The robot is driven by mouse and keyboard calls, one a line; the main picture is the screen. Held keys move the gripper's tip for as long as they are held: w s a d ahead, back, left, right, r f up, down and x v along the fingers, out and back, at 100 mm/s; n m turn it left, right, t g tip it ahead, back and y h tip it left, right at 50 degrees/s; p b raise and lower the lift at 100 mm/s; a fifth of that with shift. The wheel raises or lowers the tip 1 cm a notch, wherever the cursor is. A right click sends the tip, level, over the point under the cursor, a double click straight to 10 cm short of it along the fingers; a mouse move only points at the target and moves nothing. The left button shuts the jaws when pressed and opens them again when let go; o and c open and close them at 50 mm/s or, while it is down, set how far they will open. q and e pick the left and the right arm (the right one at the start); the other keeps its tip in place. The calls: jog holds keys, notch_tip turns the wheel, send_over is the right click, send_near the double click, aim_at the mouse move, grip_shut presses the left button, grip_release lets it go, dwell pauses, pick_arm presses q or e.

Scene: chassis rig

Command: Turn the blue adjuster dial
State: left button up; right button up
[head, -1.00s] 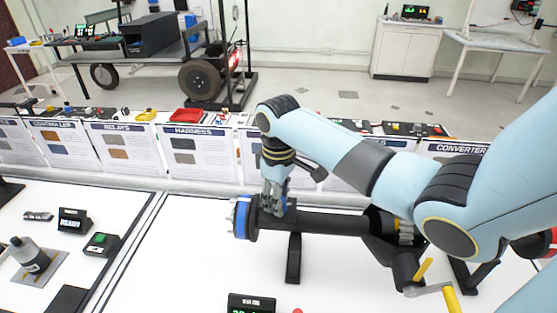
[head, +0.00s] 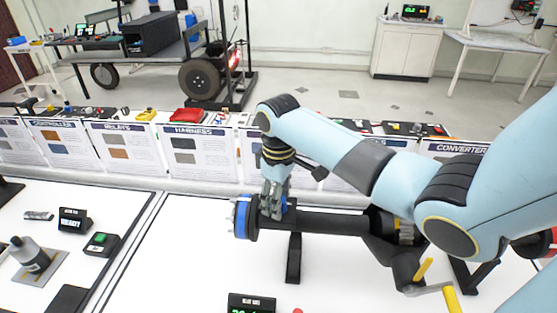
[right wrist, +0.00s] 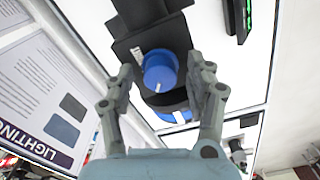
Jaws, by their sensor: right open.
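The blue adjuster dial (right wrist: 160,70) is a short blue cylinder with a white mark on its side. It sits on a black mount on the dark axle tube (head: 330,222). My right gripper (right wrist: 163,88) is open, with one finger on each side of the dial in the right wrist view; I see gaps between the fingers and the dial. In the head view the right gripper (head: 271,212) points down at the left end of the axle, and its fingers hide most of the dial. My left gripper is not in view.
A blue-rimmed hub (head: 241,218) ends the axle at the left. A black stand (head: 293,258) supports the tube. A display box (head: 251,304) is at the front edge. A small READY display (head: 73,220) stands on the left table. The white tabletop around the stand is mostly clear.

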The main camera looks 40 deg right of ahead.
notch_tip(320, 180, up, 12)
dwell(0.5)
dwell(0.5)
